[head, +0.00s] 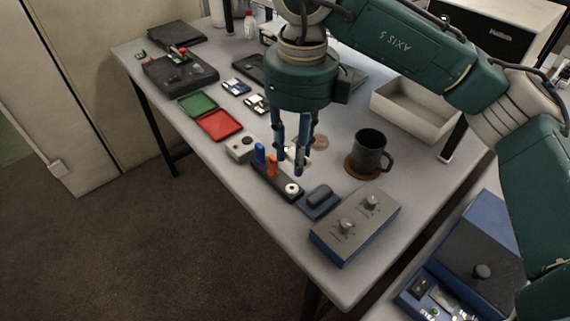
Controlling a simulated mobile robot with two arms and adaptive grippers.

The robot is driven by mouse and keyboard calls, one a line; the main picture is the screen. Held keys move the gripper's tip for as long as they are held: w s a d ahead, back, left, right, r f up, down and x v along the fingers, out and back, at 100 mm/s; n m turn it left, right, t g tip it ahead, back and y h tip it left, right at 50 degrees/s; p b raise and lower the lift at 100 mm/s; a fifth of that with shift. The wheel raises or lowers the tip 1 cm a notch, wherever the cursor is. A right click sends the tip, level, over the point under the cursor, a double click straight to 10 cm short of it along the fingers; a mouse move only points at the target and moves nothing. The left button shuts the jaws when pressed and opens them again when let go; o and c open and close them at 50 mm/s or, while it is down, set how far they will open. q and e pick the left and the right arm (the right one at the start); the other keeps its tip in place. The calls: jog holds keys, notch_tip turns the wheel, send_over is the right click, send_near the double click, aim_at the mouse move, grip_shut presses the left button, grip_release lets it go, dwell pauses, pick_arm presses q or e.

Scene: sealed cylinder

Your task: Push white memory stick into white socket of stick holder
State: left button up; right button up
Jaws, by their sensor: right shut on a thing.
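The stick holder (264,187) is a dark, narrow block on the table, near its front edge. A blue stick (259,154) and an orange stick (272,165) stand upright in it. The white socket (292,188) is a white ring with a dark hole at its right end; nothing stands in it. My right gripper (290,161) points down, just behind and above the holder. It is shut on a small white thing, likely the white memory stick (291,152), mostly hidden by the fingers. My left gripper is not in view.
A dark mug (371,152) on a brown coaster stands to the right. A grey box with knobs (356,225) and a blue-based block (318,200) lie right of the holder.

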jog(key=s+d+f+n, duration=0.3)
jog(key=d+n, duration=0.3)
jog(key=n, duration=0.8)
jog(key=s+d+f+n, duration=0.3)
jog(key=s+d+n, duration=0.3)
jog(key=n, duration=0.8)
jog(key=shift+s+d+n, duration=0.15)
jog(key=shift+d+n, duration=0.15)
jog(key=shift+d, duration=0.5)
